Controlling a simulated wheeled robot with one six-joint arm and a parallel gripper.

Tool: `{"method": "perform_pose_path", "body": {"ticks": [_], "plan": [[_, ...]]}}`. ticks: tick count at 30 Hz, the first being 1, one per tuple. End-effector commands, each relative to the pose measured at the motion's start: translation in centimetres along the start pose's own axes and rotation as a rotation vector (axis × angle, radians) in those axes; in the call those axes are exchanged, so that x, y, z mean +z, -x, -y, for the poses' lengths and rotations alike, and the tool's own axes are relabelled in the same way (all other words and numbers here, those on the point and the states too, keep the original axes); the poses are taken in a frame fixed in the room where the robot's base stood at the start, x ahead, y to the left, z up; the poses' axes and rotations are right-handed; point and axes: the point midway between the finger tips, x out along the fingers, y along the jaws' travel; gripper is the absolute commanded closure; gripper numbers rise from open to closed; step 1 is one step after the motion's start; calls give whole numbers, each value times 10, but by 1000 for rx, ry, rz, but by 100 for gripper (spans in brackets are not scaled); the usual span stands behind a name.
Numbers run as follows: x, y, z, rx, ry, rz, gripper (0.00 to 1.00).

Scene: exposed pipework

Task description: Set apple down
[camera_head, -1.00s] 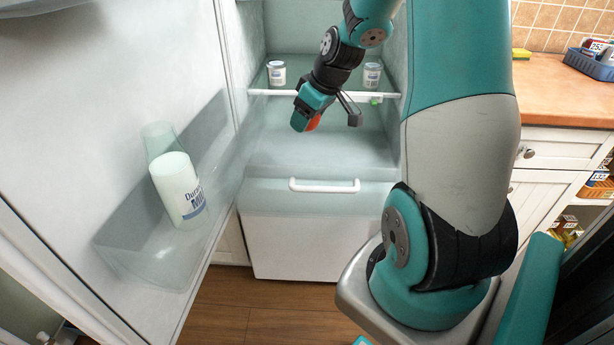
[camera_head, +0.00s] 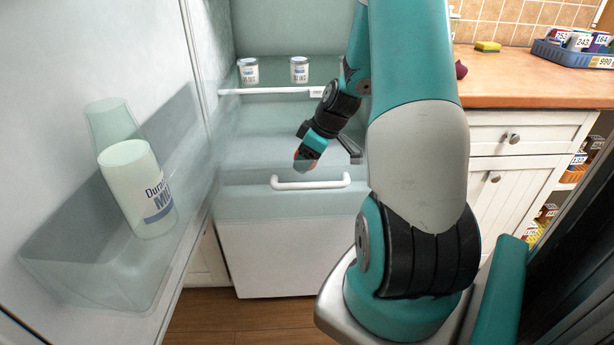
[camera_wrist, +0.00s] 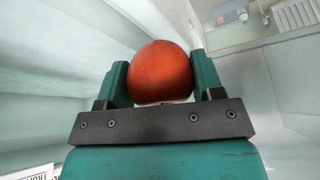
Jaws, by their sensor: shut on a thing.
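The red-orange apple (camera_wrist: 162,72) sits between the two fingers of my gripper (camera_wrist: 162,78) in the wrist view, with a finger against each side. In the head view my gripper (camera_head: 304,158) is in front of the open fridge, a little above the white drawer handle. Only a small bit of the apple (camera_head: 300,167) shows there, mostly hidden by the gripper. The gripper is shut on the apple and holds it in the air.
Two small jars (camera_head: 299,69) stand on the fridge shelf (camera_head: 265,91). A milk container (camera_head: 138,190) sits in the door bin at left. A white drawer handle (camera_head: 310,184) lies below the gripper.

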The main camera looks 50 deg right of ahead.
Motion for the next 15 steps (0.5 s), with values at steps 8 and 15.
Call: {"method": "perform_pose_path", "body": {"ticks": [8, 15], "plan": [[13, -26, 0, -2, -3, 1, 65], [21, -43, -2, 2, 0, 0, 65]]}}
